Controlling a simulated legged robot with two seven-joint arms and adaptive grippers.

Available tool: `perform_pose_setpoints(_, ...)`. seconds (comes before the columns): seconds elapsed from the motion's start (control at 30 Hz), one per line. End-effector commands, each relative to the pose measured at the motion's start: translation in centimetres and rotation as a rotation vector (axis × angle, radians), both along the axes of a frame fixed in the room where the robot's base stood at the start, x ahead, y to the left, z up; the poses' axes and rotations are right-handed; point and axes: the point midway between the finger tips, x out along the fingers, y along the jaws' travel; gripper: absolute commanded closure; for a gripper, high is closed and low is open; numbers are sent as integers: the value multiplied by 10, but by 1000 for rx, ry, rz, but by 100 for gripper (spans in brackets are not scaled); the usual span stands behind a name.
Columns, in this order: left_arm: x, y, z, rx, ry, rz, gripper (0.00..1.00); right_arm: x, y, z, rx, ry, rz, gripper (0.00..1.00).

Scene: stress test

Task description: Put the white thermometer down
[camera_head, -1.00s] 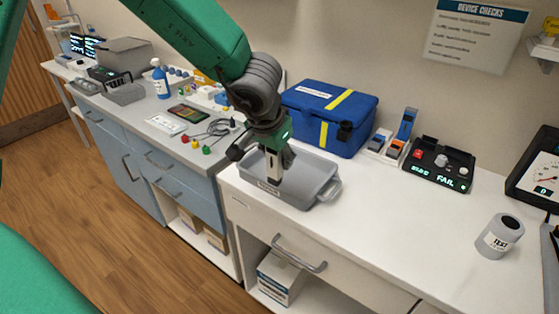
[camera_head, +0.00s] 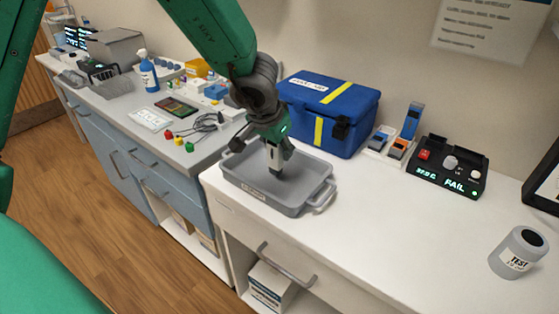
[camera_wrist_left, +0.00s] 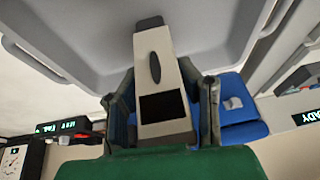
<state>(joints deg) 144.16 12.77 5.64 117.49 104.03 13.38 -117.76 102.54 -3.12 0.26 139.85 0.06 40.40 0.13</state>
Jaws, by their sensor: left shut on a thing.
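My left gripper (camera_head: 275,154) is over the grey tray (camera_head: 312,198) on the white counter and points down. It is shut on the white thermometer (camera_head: 274,154), held upright with its dark tip low inside the tray. In the left wrist view the thermometer (camera_wrist_left: 160,55) sits between the two fingers (camera_wrist_left: 160,105), with its dark screen and oval button facing the camera. The tray floor (camera_wrist_left: 90,30) lies beyond its tip. I cannot tell whether the tip touches the tray. My right gripper is not in view.
A blue case (camera_head: 330,112) stands just behind the tray. A black device reading FAIL (camera_head: 446,172) and a grey TEST pot (camera_head: 518,253) are to the right. Cables (camera_head: 205,124) lie on the blue-drawer bench at left.

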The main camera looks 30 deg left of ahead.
Motion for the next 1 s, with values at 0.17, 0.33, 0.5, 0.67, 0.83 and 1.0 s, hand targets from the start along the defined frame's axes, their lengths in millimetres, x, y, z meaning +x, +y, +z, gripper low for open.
perform_pose_setpoints(0.17,0,0,-14,0,0,0,100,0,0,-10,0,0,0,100)
perform_pose_setpoints(0.33,0,0,-12,-1,0,0,100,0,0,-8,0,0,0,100)
perform_pose_setpoints(0.5,0,0,-14,0,0,-1,53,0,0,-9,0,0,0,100)
perform_pose_setpoints(0.67,0,0,-14,0,0,-1,50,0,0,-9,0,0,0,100)
perform_pose_setpoints(0.83,0,0,-13,0,0,0,50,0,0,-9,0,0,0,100)
perform_pose_setpoints(1.0,-5,-1,4,-3,-2,0,50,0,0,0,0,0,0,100)
